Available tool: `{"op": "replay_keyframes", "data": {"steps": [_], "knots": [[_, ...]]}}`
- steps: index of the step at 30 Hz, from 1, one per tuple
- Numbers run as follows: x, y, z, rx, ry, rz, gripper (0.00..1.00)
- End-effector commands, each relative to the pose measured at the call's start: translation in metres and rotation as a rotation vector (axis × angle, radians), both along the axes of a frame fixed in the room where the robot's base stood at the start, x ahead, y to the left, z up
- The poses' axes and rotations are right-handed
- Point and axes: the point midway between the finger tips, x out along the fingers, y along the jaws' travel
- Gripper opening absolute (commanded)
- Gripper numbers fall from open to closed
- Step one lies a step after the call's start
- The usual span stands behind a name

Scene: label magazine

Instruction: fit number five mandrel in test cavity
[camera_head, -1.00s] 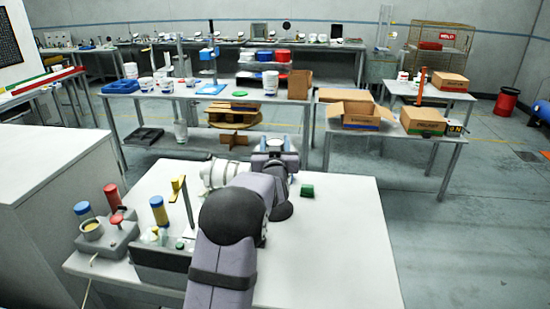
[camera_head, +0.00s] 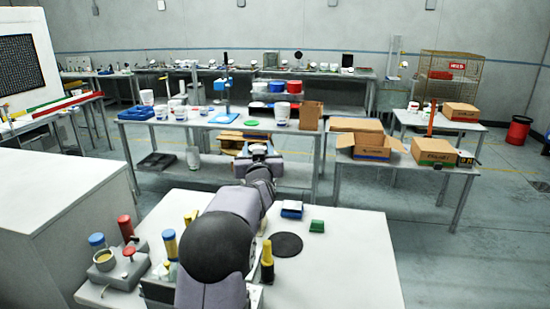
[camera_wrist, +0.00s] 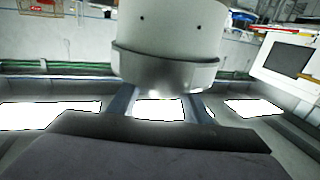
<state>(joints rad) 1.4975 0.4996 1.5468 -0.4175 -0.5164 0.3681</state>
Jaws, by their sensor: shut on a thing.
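My gripper (camera_head: 258,152) is held out over the far side of the near white table, with its tip facing away in the head view. In the wrist view its two fingers (camera_wrist: 160,103) reach to a pale grey cylinder (camera_wrist: 167,40) with a flanged lower rim and small dark holes. The fingers are shut on this cylinder. No number shows on it, so I cannot tell whether it is the number five mandrel. In the head view the cylinder is hidden by my arm. I cannot make out the test cavity for certain.
A grey fixture (camera_head: 122,272) with a round cup and coloured knobs stands at the table's left. The table's right side is clear.

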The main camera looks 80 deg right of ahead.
Motion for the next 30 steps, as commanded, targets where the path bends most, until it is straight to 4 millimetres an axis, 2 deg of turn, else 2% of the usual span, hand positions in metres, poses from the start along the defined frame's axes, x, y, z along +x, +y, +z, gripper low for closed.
{"op": "replay_keyframes", "data": {"steps": [1, 4, 9, 14, 23, 30], "knots": [[0.013, 0.006, 0.023, -0.01, -0.003, 0.02, 0.0], [0.033, 0.016, 0.036, -0.008, -0.002, 0.048, 0.0], [0.06, 0.037, 0.049, -0.006, -0.003, 0.085, 0.0], [0.077, 0.055, 0.053, -0.006, -0.005, 0.106, 0.0], [0.084, 0.083, 0.039, -0.004, -0.003, 0.109, 0.0], [0.072, 0.097, 0.009, -0.004, -0.003, 0.078, 0.0]]}}
